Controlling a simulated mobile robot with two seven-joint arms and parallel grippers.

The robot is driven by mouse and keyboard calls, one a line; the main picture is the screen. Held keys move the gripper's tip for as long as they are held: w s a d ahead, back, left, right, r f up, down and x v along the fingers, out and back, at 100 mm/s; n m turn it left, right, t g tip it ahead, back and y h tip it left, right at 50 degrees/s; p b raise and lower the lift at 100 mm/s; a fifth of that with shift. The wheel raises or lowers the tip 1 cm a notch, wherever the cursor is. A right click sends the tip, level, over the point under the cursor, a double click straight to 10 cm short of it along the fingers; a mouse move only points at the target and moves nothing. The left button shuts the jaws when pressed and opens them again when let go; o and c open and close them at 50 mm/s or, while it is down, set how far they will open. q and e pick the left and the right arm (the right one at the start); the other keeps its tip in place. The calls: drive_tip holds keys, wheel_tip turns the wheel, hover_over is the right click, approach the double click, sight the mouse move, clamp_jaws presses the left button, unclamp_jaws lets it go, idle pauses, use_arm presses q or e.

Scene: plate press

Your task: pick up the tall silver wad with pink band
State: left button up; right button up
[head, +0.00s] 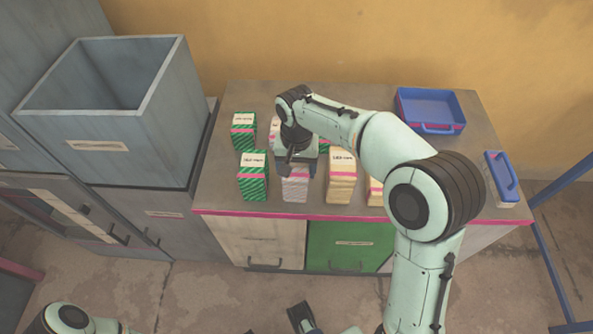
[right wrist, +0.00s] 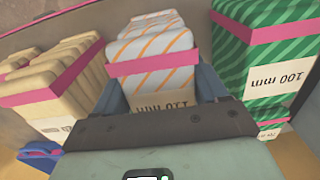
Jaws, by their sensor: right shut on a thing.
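The tall silver wad (head: 295,187) with a pink band stands in the front row on the grey worktop, between a green wad and a tan wad. In the right wrist view the silver wad (right wrist: 157,50) shows orange stripes, the pink band and a pale label. My right gripper (head: 296,168) is above it, pointing down, with its fingers shut on the wad's two sides. The wad's upper part is hidden by the gripper in the head view. I see no clear gap between its base and the worktop.
A green wad (head: 252,180) is close on the left and a tan wad (head: 341,180) on the right. Another green wad (head: 243,132) stands behind. A blue tray (head: 430,128) lies at the back right, a blue-handled object (head: 501,178) at the right edge. A grey bin (head: 100,145) stands left.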

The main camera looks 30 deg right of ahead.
drive_tip(key=shift+r, duration=0.15)
wheel_tip(320, 180, up, 20)
drive_tip(key=p, duration=0.5)
